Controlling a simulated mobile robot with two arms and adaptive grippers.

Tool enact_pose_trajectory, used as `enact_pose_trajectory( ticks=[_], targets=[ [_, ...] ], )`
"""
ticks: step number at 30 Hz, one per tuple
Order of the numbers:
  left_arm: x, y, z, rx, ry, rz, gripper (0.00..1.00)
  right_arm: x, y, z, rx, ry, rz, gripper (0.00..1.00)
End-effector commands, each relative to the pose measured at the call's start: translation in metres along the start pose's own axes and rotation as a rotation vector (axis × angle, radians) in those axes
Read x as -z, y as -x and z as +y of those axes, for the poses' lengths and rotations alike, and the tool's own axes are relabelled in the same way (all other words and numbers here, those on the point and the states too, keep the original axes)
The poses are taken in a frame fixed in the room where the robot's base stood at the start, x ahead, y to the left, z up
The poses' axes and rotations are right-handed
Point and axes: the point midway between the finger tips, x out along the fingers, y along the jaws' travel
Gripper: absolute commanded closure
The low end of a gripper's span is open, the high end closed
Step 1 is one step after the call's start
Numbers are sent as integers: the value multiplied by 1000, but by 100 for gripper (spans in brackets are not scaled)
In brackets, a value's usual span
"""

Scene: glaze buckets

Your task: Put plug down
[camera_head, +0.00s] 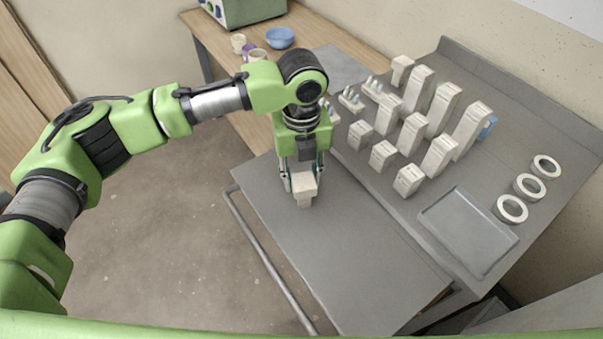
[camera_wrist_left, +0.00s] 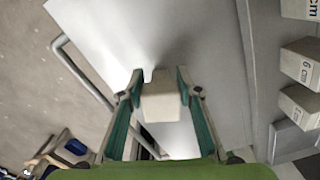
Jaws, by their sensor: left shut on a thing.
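The plug (camera_head: 303,188) is a pale, off-white block in my left gripper (camera_head: 303,178). The gripper points down over the near grey table (camera_head: 345,245), close to its left edge, and is shut on the plug. In the left wrist view the plug (camera_wrist_left: 161,100) sits between the two green-padded fingers (camera_wrist_left: 160,92). The plug's lower end is at or just above the tabletop; I cannot tell whether it touches. My right gripper is not in view.
Several similar pale blocks (camera_head: 411,134) of different heights stand on the higher grey bench to the right. A grey tray (camera_head: 468,232) and three white rings (camera_head: 529,186) lie there too. A blue bowl (camera_head: 280,38) stands on the wooden table behind. The near table's front is clear.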

Motion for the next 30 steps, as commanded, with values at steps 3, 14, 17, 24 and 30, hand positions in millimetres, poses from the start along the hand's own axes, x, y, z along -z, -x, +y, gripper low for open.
enact_pose_trajectory(
  ticks=[3,14,17,24,30],
  targets=[
    [0,0,0,0,0,0,66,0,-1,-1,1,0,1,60],
    [0,0,0,0,0,0,51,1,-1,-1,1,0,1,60],
    [0,4,0,0,0,0,51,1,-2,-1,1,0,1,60],
    [-1,41,-1,4,-1,-3,51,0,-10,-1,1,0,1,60],
    [0,84,-1,3,0,-2,51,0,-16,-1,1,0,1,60]
  ],
)
